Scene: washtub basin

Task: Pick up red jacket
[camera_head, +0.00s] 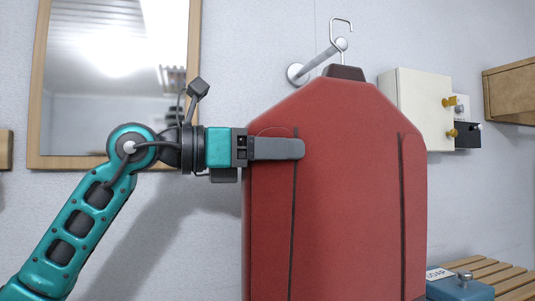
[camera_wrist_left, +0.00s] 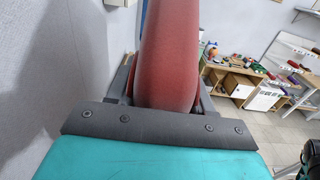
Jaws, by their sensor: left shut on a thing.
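The red jacket (camera_head: 350,200) hangs upright from a metal hanger hook (camera_head: 343,38) by a silver wall peg (camera_head: 318,61). Whether the hook still bears on the peg is hard to tell. My left gripper (camera_head: 278,148) reaches in from the left and is shut on the jacket's upper left side, with one finger across its front. In the left wrist view the jacket (camera_wrist_left: 168,55) stands between the two dark fingers. The far finger is hidden behind the jacket in the head view. My right gripper is not in view.
A framed mirror (camera_head: 110,80) hangs on the wall at left. A cream box (camera_head: 415,105) with brass knobs and a wooden shelf (camera_head: 510,92) are at right. A blue soap box (camera_head: 460,288) sits on a slatted wooden bench (camera_head: 505,275) at lower right. The left wrist view shows cluttered shelves (camera_wrist_left: 240,80).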

